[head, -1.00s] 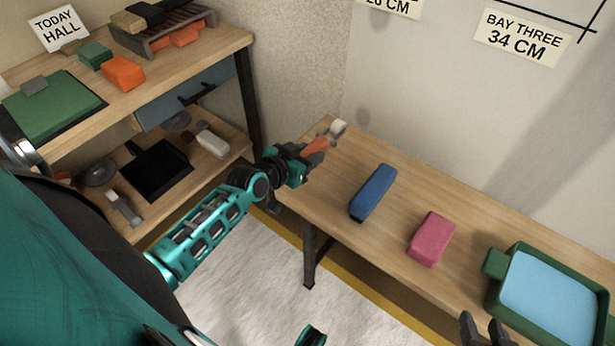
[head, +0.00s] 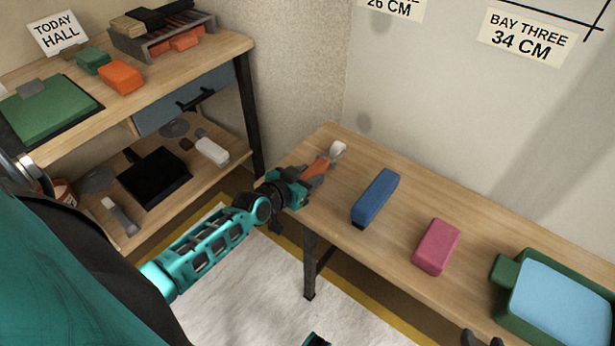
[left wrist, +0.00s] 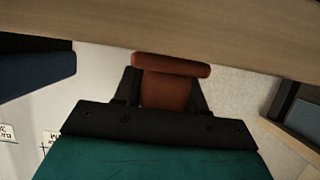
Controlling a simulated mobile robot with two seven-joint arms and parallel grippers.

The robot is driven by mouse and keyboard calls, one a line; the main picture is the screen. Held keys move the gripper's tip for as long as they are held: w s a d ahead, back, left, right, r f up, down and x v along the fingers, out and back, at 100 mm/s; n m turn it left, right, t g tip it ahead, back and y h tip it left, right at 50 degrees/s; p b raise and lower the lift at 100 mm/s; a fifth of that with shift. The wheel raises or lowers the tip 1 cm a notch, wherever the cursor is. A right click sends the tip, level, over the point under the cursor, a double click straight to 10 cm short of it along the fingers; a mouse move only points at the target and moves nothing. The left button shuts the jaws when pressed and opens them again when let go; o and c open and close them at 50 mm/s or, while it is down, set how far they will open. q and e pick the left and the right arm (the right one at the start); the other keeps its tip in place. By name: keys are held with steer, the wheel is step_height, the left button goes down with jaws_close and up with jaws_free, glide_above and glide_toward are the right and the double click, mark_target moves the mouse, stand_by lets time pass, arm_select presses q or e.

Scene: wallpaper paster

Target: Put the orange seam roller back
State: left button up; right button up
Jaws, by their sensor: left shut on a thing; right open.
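The orange seam roller (head: 319,167) has an orange handle and a small pale wheel at its far end. My left gripper (head: 309,173) is shut on its handle, at the left end of the long wooden table. The left wrist view shows the orange handle (left wrist: 165,90) between the two dark fingers, with the wooden table close by. I cannot tell whether the roller touches the tabletop. My right gripper (head: 481,338) shows only as dark fingertips at the bottom edge; it is open, and the rest is out of frame.
On the long table (head: 315,215) are a blue block (head: 376,197), a pink block (head: 436,246) and a green tray with a blue inside (head: 505,273). A shelf unit at left holds a grey rack (head: 165,42), an orange block (head: 121,77) and a black tray (head: 154,177).

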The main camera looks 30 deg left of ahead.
arm_select(q)
steer(key=o, duration=1.1)
steer(key=shift+s+f, duration=0.15)
steer(key=shift+f, duration=0.25)
steer(key=shift+o, duration=0.5)
steer(key=shift+r, duration=0.25)
arm_select(e)
steer(key=shift+f, duration=0.2)
arm_select(q)
steer(key=d+r+p+v, duration=0.1)
steer(key=p+v, duration=0.4)
steer(key=v, duration=0.8)
steer(key=s+d+m+g+h, duration=0.2)
steer(key=s+d+g, duration=0.15)
steer(key=d, duration=1.05)
step_height(320, 180, up, 7)
steer(key=s+a+y+p, duration=0.1)
steer(key=s+p, duration=0.1)
steer(key=p, duration=0.7)
steer(key=shift+s+a+f+t, duration=0.2)
steer(key=shift+a+t, duration=0.15)
arm_select(e)
steer(key=s+d+r+h, duration=0.1)
steer(key=d+r, duration=0.2)
steer(key=r, duration=0.7)
steer(key=shift+s, duration=0.3)
